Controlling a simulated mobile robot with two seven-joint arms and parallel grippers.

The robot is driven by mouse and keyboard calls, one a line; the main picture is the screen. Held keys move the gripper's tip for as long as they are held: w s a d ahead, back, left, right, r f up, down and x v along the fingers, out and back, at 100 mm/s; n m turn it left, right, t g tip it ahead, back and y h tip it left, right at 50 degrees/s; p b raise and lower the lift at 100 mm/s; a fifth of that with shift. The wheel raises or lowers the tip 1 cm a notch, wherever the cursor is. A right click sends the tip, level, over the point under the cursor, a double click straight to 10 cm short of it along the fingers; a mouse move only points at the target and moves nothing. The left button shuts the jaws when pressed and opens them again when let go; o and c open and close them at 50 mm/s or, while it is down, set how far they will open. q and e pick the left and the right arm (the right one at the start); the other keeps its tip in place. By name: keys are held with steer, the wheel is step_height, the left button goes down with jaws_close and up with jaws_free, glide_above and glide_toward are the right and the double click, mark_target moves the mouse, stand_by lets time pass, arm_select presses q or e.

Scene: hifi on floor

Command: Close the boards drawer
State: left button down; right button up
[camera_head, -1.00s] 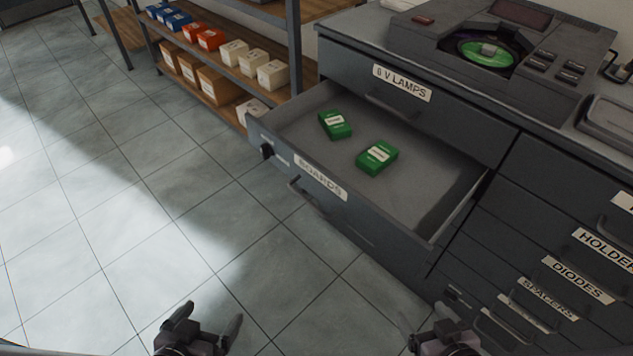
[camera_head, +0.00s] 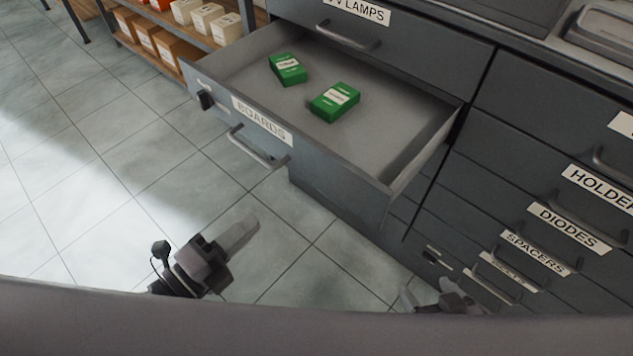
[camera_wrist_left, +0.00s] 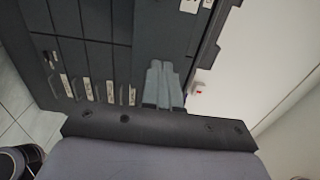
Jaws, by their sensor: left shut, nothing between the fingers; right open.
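The boards drawer (camera_head: 318,163) is pulled far out of the dark grey cabinet. Its front carries a BOARDS label (camera_head: 262,119), a bar handle (camera_head: 256,149) and a black knob (camera_head: 206,100). Two green boxes lie inside it, one further back (camera_head: 288,69) and one nearer the middle (camera_head: 335,101). My left gripper (camera_head: 243,236) is shut and empty, below and in front of the drawer front, apart from it. Its fingers also show in the left wrist view (camera_wrist_left: 163,86). My right gripper (camera_head: 432,297) is open and empty, low near the cabinet, partly hidden at the bottom.
The lamps drawer (camera_head: 385,48) above is closed. Closed drawers labelled HOLDERS, DIODES (camera_head: 568,227) and SPACERS (camera_head: 535,250) are at the right. A shelf with boxes (camera_head: 170,45) stands at the back left. The tiled floor (camera_head: 90,190) at the left is clear.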

mark_target(312, 169)
arm_select(q)
steer(key=p+x, duration=0.1)
steer(key=x, duration=1.1)
steer(key=shift+w+d, duration=0.25)
steer(key=shift+w, duration=0.1)
steer(key=shift+w+d, duration=0.3)
steer(key=shift+w, duration=0.05)
steer(key=shift+w, duration=0.1)
steer(key=shift+w, duration=0.1)
